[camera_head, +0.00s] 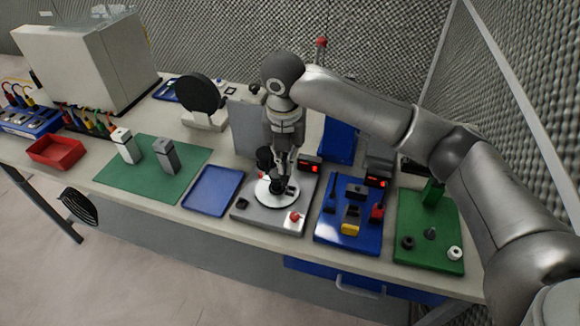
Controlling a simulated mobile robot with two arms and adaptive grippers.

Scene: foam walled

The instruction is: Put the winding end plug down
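My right gripper (281,172) points straight down over a white round plate (266,198) on a grey fixture (248,214). Small dark parts (279,187) show at and just below its fingertips. I cannot tell which of them is the winding end plug, or whether the fingers are closed on one. The fingers are small and dark here, and their gap is not clear. My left gripper is not in view.
A blue tray (213,190) lies left of the fixture, and a green mat (132,177) with two upright blocks lies farther left. A blue board (340,235) and a green board (425,255) with small parts stand to the right. A red bin (56,152) sits far left.

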